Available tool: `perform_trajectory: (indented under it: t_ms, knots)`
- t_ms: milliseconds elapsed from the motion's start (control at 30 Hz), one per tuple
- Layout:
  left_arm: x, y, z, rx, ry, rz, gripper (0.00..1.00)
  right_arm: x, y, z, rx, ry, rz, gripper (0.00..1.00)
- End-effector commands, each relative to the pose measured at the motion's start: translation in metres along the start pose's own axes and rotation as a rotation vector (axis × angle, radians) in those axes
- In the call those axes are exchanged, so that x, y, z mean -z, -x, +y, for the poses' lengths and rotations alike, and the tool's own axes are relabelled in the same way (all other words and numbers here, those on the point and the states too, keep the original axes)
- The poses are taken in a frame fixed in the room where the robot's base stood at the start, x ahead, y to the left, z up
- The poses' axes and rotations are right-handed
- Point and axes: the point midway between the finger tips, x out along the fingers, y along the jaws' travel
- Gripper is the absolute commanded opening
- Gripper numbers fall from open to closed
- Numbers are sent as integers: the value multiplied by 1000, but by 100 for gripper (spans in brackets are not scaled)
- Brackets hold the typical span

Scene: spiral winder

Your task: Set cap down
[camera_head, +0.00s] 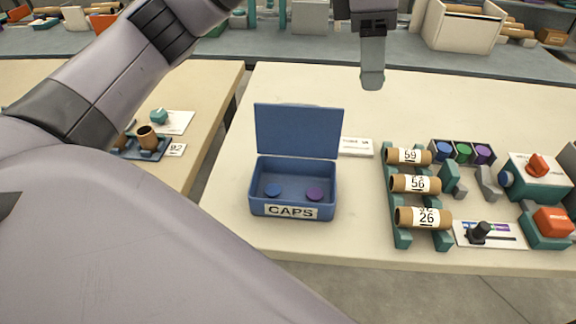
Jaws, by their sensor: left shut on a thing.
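My left gripper (372,77) hangs above the back part of the table, pointing down, with its fingers together. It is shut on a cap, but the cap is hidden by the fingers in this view. The blue box labelled CAPS (255,196) stands open on the table, left of and nearer than the gripper, with its lid (298,132) raised at the back. My right gripper is not in view.
On the right stand a green rack (401,237) with three labelled cardboard tubes, a dark tray (435,146) with blue, green and purple round pieces, and a teal machine (537,186). The table between box and rack is clear.

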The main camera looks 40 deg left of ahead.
Motion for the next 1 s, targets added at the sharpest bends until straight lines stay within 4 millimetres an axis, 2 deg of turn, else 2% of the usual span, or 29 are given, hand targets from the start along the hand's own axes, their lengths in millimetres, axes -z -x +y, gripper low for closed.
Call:
perform_trajectory:
  t_ms: [33,100,200,333,567,800,1000]
  knots:
    - [19,-18,3,6,14,0,7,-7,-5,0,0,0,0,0]
    - [41,-31,6,3,31,-3,7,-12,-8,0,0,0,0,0]
    - [69,-47,8,-9,53,1,7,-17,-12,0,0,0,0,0]
    - [96,-59,8,-28,78,10,7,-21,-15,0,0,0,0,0]
    - [113,-78,8,-39,89,19,7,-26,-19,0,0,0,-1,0]
    - [120,-123,8,-37,89,18,7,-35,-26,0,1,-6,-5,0]
    - [128,-166,10,-36,91,21,7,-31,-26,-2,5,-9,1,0]
